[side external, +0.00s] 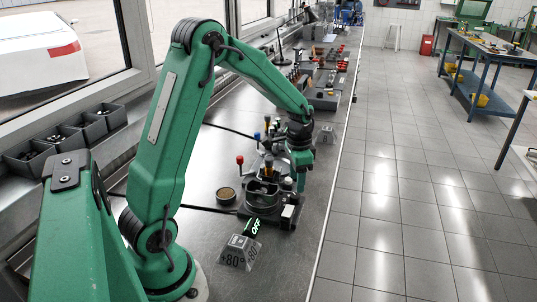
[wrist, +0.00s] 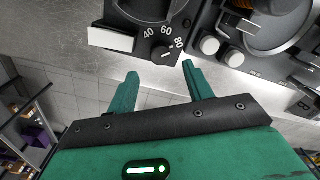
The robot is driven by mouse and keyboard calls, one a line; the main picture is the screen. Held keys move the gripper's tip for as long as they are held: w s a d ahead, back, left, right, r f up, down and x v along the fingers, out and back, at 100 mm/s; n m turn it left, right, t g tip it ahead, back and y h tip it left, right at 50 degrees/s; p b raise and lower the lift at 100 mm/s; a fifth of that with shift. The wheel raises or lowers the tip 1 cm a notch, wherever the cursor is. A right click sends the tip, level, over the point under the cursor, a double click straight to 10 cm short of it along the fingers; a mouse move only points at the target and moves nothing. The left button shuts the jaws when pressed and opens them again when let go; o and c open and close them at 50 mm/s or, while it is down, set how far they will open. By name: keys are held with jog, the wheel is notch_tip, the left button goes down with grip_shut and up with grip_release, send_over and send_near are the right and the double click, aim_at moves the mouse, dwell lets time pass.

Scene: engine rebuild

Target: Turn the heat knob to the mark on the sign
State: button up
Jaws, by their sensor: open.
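The heat knob (wrist: 163,52) is a small dark round knob on a black panel in the wrist view, with 40, 60 and 80 printed around it. A short pale line shows on it; its exact reading is too small to tell. My gripper (wrist: 160,72) is open and empty, its two green fingers apart and pointing toward the knob without visibly gripping it. In the side view, my gripper (side external: 302,172) hangs beside the machine's right side, its fingertips unclear. The sign (side external: 239,254) reading +80° stands on the bench in front of the machine.
Two white buttons (wrist: 221,53) sit right of the knob. A round tin (side external: 226,195) stands left of the machine. Grey bins (side external: 68,138) line the window side.

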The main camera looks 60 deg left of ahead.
jog(key=shift+r, duration=1.05)
jog(key=shift+s+d+r, duration=0.1)
jog(key=shift+d+r, duration=0.1)
jog(key=shift+r, duration=0.05)
jog(key=s+d+r+n+t, duration=0.1)
jog(key=s+d+r+t, duration=0.1)
jog(key=s+d+r, duration=0.4)
jog(key=s+d+r+n+t, duration=0.2)
jog(key=s+d+r, duration=0.5)
jog(key=s, duration=0.5)
jog(key=shift+s+r+t, duration=0.2)
jog(key=shift+r+t, duration=0.15)
jog(key=shift+t, duration=0.35)
